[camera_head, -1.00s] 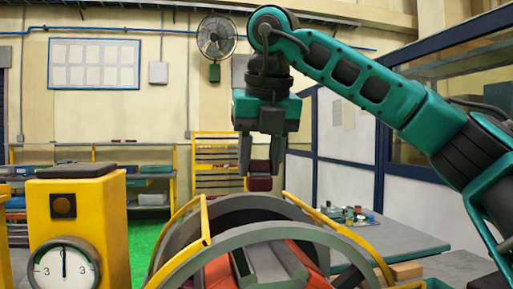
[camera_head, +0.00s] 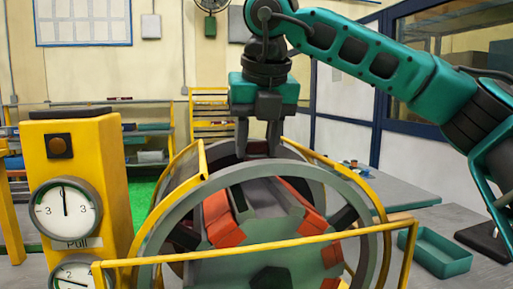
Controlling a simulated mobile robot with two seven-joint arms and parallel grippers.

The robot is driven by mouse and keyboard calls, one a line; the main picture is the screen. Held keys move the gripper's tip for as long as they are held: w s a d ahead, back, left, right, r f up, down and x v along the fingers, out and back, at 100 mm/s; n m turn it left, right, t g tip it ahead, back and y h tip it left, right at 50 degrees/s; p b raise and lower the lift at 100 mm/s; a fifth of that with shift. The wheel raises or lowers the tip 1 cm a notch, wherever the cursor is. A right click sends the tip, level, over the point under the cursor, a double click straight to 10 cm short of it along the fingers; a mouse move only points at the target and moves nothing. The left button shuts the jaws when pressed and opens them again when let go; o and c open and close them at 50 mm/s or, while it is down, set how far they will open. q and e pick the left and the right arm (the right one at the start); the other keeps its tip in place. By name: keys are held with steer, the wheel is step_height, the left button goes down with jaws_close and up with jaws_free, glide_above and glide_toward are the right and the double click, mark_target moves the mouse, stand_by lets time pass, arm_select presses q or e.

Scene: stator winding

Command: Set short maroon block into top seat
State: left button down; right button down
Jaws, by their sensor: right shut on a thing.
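My right gripper (camera_head: 257,150) comes down from above over the top of the stator, a large grey ring (camera_head: 165,215) in a yellow frame. Its fingers point down, and their tips are just behind the upper rim of the front ring. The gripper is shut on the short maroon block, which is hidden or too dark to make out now. The top seat shows as a grey channel (camera_head: 268,196) under the ring's top, between orange coils (camera_head: 222,222). Whether the block touches the seat cannot be told. My left gripper is not in view.
A yellow post with dials (camera_head: 85,165) stands left of the stator. A yellow bar (camera_head: 240,250) crosses its front. A green tray (camera_head: 440,252) lies on the grey table at right. Shelves stand behind at left.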

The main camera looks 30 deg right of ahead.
mark_target(257, 154)
steer(key=shift+f, duration=0.25)
steer(key=shift+f+b, duration=0.6)
steer(key=shift+b, duration=0.2)
steer(key=shift+f+b, duration=0.55)
steer(key=shift+b, duration=0.05)
steer(key=shift+f+b, duration=0.3)
steer(key=c, duration=0.9)
jaws_free()
steer(key=o, duration=0.4)
steer(key=p+v, duration=0.2)
steer(key=v, duration=1.1)
steer(key=shift+s, duration=0.1)
